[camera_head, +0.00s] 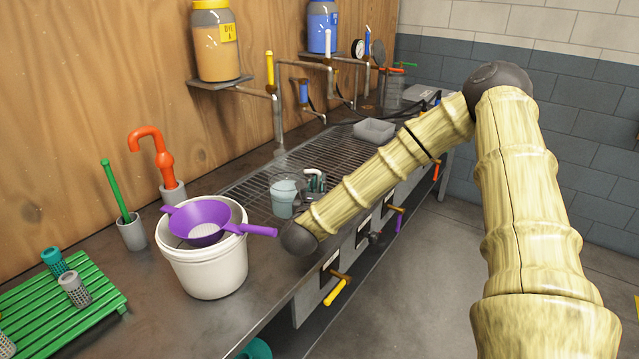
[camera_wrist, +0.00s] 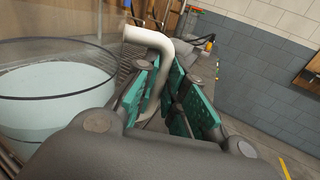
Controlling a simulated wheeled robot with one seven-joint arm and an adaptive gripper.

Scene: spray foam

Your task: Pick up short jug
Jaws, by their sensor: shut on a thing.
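The short jug (camera_head: 282,200) is clear with pale blue-green contents, upright at the front edge of the wire rack in the head view. I cannot tell whether its base touches the surface. In the wrist view the jug (camera_wrist: 50,100) fills the left side, with its pale bent handle (camera_wrist: 148,38) running between my teal finger pads. My gripper (camera_head: 316,181) is on the right side of the jug, partly hidden by my arm in the head view. In the wrist view my gripper (camera_wrist: 163,88) is shut on the handle.
A white bucket (camera_head: 208,272) with a purple strainer (camera_head: 205,220) stands left of the jug. A wire rack (camera_head: 330,150) lies behind, with a grey tray (camera_head: 374,130) on it. Pipes and valves (camera_head: 275,110) line the wall. The floor at right is clear.

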